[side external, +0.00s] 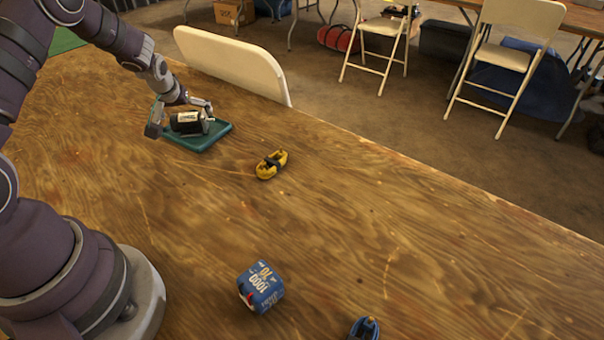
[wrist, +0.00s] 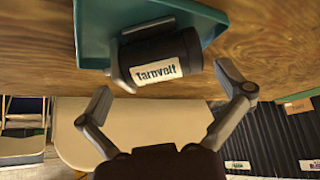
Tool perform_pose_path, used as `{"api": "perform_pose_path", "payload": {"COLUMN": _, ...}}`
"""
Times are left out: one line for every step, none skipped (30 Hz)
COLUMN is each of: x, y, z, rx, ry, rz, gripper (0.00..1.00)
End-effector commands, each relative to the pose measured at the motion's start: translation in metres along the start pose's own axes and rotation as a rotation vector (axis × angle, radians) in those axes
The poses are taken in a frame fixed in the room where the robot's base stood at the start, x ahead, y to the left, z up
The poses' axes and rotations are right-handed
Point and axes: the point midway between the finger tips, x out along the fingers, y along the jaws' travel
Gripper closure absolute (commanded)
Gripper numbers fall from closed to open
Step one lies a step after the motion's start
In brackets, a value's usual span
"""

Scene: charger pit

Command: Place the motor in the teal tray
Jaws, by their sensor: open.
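The motor (side external: 186,122) is a black cylinder with a white label, and it lies on its side in the teal tray (side external: 205,142). In the wrist view the motor (wrist: 157,62) shows its label lettering, with the teal tray (wrist: 93,38) behind it. My gripper (side external: 182,118) is at the tray in the side view, its fingers spread on either side of the motor. In the wrist view my gripper (wrist: 172,92) is open, its fingertips apart and a gap visible between them and the motor.
A yellow and black object (side external: 271,164) lies on the wooden table right of the tray. A blue cube-shaped object (side external: 261,287) and another blue item (side external: 365,328) are near the front. A folding chair (side external: 232,62) stands against the far edge. The table's right side is clear.

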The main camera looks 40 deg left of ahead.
Motion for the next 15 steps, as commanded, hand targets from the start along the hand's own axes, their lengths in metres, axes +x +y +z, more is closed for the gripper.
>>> {"api": "perform_pose_path", "payload": {"x": -0.003, "y": 0.000, "z": -0.002, "rx": 0.000, "ry": 0.002, "rz": 0.000, "gripper": 0.00}}
{"api": "perform_pose_path", "payload": {"x": -0.006, "y": 0.000, "z": -0.001, "rx": 0.000, "ry": 0.002, "rz": 0.000, "gripper": 0.00}}
{"api": "perform_pose_path", "payload": {"x": -0.011, "y": 0.000, "z": -0.002, "rx": 0.000, "ry": 0.003, "rz": 0.000, "gripper": 0.00}}
{"api": "perform_pose_path", "payload": {"x": -0.016, "y": 0.000, "z": -0.002, "rx": 0.000, "ry": 0.003, "rz": 0.000, "gripper": 0.00}}
{"api": "perform_pose_path", "payload": {"x": -0.022, "y": 0.000, "z": -0.002, "rx": 0.000, "ry": 0.003, "rz": 0.001, "gripper": 0.00}}
{"api": "perform_pose_path", "payload": {"x": -0.031, "y": 0.000, "z": -0.002, "rx": 0.000, "ry": 0.004, "rz": 0.001, "gripper": 0.00}}
{"api": "perform_pose_path", "payload": {"x": -0.038, "y": 0.001, "z": -0.002, "rx": 0.000, "ry": 0.005, "rz": 0.002, "gripper": 0.00}}
{"api": "perform_pose_path", "payload": {"x": -0.046, "y": 0.001, "z": -0.003, "rx": 0.000, "ry": 0.006, "rz": 0.002, "gripper": 0.00}}
{"api": "perform_pose_path", "payload": {"x": -0.056, "y": 0.001, "z": -0.002, "rx": 0.000, "ry": 0.004, "rz": 0.002, "gripper": 0.00}}
{"api": "perform_pose_path", "payload": {"x": -0.063, "y": 0.001, "z": -0.002, "rx": -0.001, "ry": 0.005, "rz": 0.002, "gripper": 0.00}}
{"api": "perform_pose_path", "payload": {"x": -0.071, "y": 0.001, "z": -0.002, "rx": 0.000, "ry": 0.006, "rz": 0.003, "gripper": 0.00}}
{"api": "perform_pose_path", "payload": {"x": -0.080, "y": 0.001, "z": -0.002, "rx": 0.000, "ry": 0.005, "rz": 0.003, "gripper": 0.00}}
{"api": "perform_pose_path", "payload": {"x": -0.086, "y": 0.001, "z": -0.002, "rx": 0.000, "ry": 0.006, "rz": 0.003, "gripper": 0.00}}
{"api": "perform_pose_path", "payload": {"x": -0.092, "y": 0.001, "z": -0.002, "rx": 0.000, "ry": 0.005, "rz": 0.002, "gripper": 0.00}}
{"api": "perform_pose_path", "payload": {"x": -0.099, "y": 0.000, "z": -0.002, "rx": 0.000, "ry": 0.005, "rz": 0.002, "gripper": 0.00}}
